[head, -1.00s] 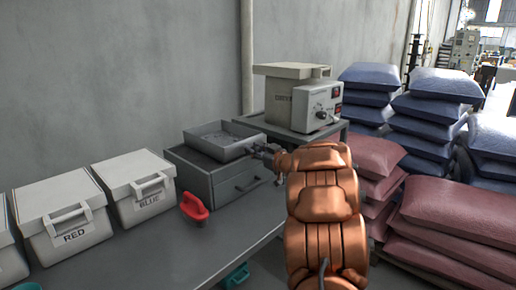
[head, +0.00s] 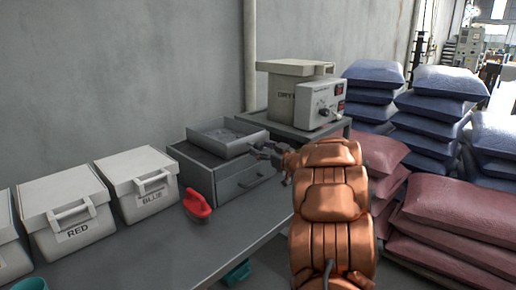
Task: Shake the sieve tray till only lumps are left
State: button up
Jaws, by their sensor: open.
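A grey sieve tray (head: 228,137) sits on top of a grey drawer box (head: 212,182) on the bench. Some grey material shows inside the tray, too small to tell powder from lumps. My copper-coloured arm comes up from the bottom right. My gripper (head: 264,150) is at the tray's right side, by its handle. Its jaws are open; the fingertips are small and partly hidden, and I cannot tell whether they touch the handle.
White lidded bins marked RED (head: 65,205) and BLUE (head: 138,185) stand left. A red-handled scoop (head: 197,205) lies before the drawer box. A control box (head: 322,103) and a lidded bin (head: 292,90) stand behind. Blue sacks (head: 440,108) and pink sacks (head: 450,220) are stacked right. Bench front is clear.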

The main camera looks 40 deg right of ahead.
jog(key=s, duration=0.9)
jog(key=shift+s, duration=0.3)
jog(key=shift+a, duration=0.1)
